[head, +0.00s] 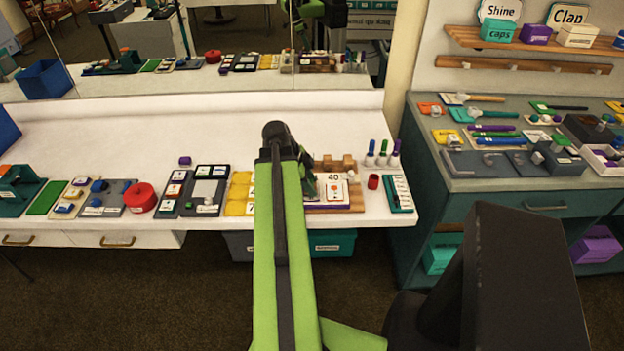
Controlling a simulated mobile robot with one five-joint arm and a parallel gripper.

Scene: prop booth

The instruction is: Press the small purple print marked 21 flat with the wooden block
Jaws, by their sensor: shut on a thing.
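My gripper (312,186) is partly hidden behind my green arm, low over the left part of a stack of prints on the white counter. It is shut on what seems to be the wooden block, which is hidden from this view. The top print (333,193) is white with a red mark, and a "40" shows at its upper edge. A thin purple edge shows under it. I cannot make out a small purple print marked 21. Whether the held thing touches the stack cannot be told.
A notched wooden rack (337,163) stands behind the stack. Several markers (382,153), a red cup (373,181) and a teal tray (398,194) are to the right. Yellow cards (239,193) and dark trays (206,188) are to the left. The counter's back (130,135) is clear.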

